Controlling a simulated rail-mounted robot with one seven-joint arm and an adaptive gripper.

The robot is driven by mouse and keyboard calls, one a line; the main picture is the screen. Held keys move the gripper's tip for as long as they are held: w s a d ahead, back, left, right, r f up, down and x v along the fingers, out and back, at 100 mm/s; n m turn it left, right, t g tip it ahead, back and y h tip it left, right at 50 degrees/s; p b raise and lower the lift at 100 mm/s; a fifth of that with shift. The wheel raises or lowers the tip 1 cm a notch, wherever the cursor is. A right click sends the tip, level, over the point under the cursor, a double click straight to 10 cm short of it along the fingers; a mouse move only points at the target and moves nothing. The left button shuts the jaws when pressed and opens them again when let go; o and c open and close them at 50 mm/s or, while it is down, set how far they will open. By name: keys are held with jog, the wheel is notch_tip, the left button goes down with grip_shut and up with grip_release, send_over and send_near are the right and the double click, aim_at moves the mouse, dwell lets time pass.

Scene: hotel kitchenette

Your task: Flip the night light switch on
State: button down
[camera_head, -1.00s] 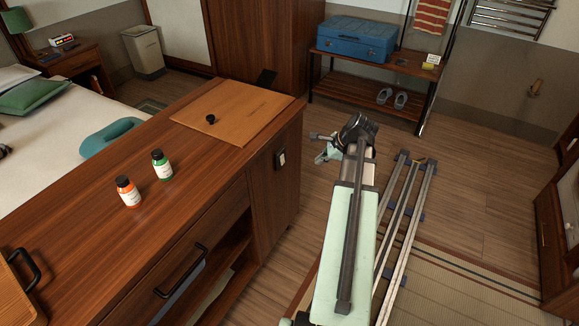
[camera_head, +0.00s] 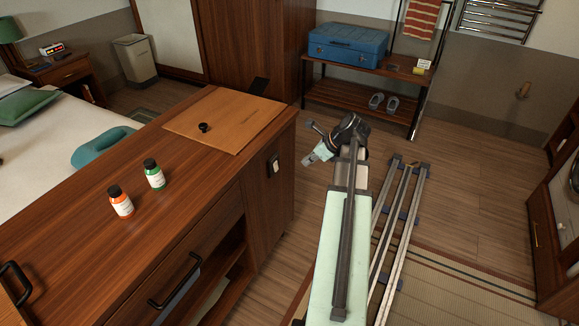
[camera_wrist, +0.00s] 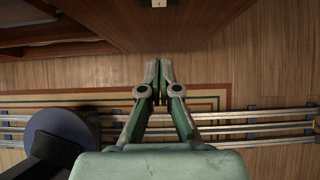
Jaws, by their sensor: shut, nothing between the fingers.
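A small switch with a white rocker on a dark plate (camera_head: 274,164) is mounted on the end face of the wooden cabinet, below its top edge. Its lower edge also seems to show as a pale plate at the top of the wrist view (camera_wrist: 158,3). Whether the rocker is on or off is too small to tell. My gripper (camera_head: 311,160) is to the right of the switch, apart from it, over the floor. In the wrist view my gripper (camera_wrist: 159,72) has its two green-grey fingers together and empty, pointing toward the cabinet face.
The cabinet top (camera_head: 80,240) holds an orange bottle (camera_head: 121,203), a green bottle (camera_head: 154,175) and a wooden board (camera_head: 225,120) with a black knob. A drawer handle (camera_head: 175,281) sticks out in front. Floor between cabinet and rails (camera_head: 400,210) is clear.

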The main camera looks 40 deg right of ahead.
aim_at(276, 166)
jog(key=w+r+b+x, duration=0.1)
jog(key=w+x, duration=0.1)
jog(key=x, duration=1)
jog(key=shift+w+a, duration=0.25)
jog(key=shift+a, duration=0.2)
jog(key=shift+r, duration=0.15)
jog(key=shift+w+r, duration=0.1)
